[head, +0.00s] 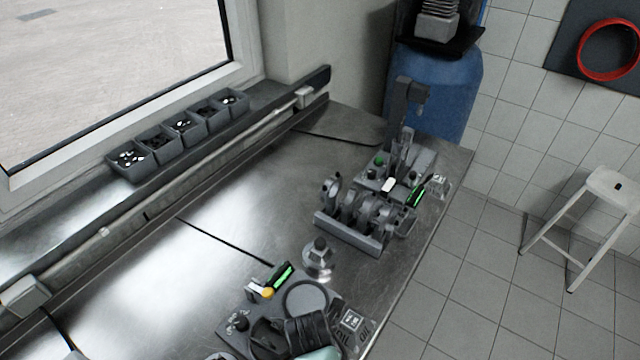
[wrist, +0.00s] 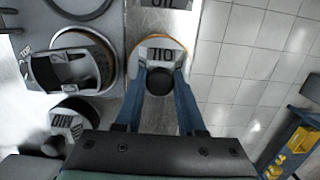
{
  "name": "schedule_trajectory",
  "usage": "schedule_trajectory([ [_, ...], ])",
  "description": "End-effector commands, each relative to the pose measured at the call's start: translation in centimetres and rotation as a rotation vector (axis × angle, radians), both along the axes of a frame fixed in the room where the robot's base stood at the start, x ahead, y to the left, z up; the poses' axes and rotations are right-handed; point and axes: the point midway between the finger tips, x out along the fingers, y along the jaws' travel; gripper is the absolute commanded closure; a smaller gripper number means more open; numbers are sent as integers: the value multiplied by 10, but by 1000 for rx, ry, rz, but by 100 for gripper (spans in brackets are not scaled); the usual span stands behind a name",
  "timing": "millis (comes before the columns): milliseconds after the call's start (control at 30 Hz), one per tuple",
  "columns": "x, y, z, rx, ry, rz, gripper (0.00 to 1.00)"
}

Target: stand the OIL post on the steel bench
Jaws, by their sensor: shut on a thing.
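In the wrist view my gripper (wrist: 159,78) has its two blue fingers shut on the OIL post (wrist: 160,53). The post has a round base with an orange rim, a white OIL label and a black knob between the fingers. It is seen from above, near the bench's right edge; I cannot tell whether its base touches anything. The steel bench (head: 230,200) runs through the head view. There my dark hand shows at the bottom, and the fingertips cannot be made out.
A grey fixture plate (head: 232,340) lies at the front. Posts marked TOP and MID (wrist: 68,122) are left of my gripper. A silver knobbed post (head: 318,256) stands beyond the plate, before a crankshaft rack (head: 345,238). Bare bench lies left; tiled floor is right.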

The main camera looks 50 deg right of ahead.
Motion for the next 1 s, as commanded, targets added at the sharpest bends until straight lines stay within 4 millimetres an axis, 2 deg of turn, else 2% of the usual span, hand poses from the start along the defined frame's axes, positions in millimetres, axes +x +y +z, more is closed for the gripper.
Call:
schedule_trajectory([
  [167,0,0,-2,-1,-1,0,100],
  [200,0,0,-4,0,0,0,60],
  [367,0,0,-3,0,1,0,31],
  [633,0,0,-2,0,1,0,31],
  [767,0,0,4,0,0,1,31],
  [867,1,2,17,-2,-2,1,31],
  [1000,1,5,45,-3,-4,1,31],
])
